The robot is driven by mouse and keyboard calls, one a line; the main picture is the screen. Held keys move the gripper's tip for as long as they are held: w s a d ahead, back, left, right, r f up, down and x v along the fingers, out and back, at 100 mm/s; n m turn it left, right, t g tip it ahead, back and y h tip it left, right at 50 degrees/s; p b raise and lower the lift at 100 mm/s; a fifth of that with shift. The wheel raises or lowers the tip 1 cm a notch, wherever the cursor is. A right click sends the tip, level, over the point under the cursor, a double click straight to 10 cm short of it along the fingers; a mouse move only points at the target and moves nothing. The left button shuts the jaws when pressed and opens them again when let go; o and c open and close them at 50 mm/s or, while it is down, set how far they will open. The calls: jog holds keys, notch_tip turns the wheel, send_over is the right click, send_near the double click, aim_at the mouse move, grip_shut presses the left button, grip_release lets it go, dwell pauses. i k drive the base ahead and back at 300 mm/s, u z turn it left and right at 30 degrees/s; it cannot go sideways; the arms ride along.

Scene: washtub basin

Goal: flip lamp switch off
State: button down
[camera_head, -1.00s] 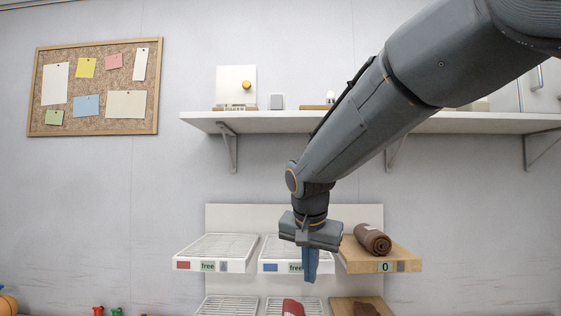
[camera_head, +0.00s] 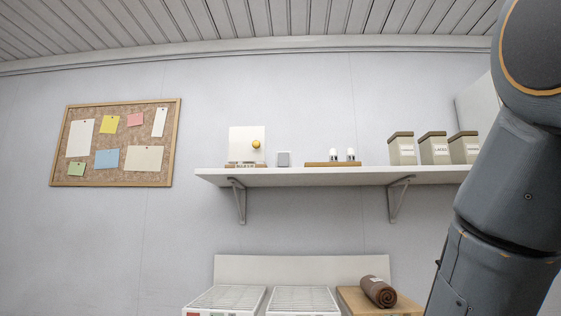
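No part is clearly readable as a lamp switch. Further right, a low wooden block (camera_head: 322,164) bears two small white, dark-based pieces (camera_head: 334,154), too small to identify. My arm crosses the right side of the picture; my gripper is out of the frame, so its opening and place are hidden.
Several lidded beige boxes (camera_head: 434,149) stand at the shelf's right, partly behind my arm. A cork board (camera_head: 136,178) hangs left. The space before the shelf's left half is clear.

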aim_at(283, 157)
jog(key=u, duration=0.05)
jog(key=i, duration=0.55)
jog(key=u, duration=1.45)
